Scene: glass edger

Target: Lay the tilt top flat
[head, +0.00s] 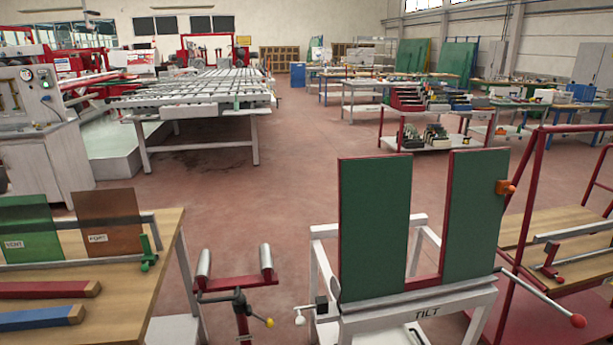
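The tilt top (375,225) stands close to upright on a white frame (420,312) marked TILT, at the lower middle right of the head view. It has two green-faced panels with dark red edges, and a gap between them bridged by a red bar near the bottom. An orange part (506,187) sits at the right panel's outer edge. A rod with a red ball (578,321) reaches out to the lower right. A small white ball (299,318) and a dark block (321,304) are at the frame's left. Neither of my grippers is in view.
A roller stand (238,283) is just left of the frame. A wooden bench (110,290) with green and brown plates is at the lower left. A red-framed cart (560,250) stands close on the right. Open floor (250,190) lies behind.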

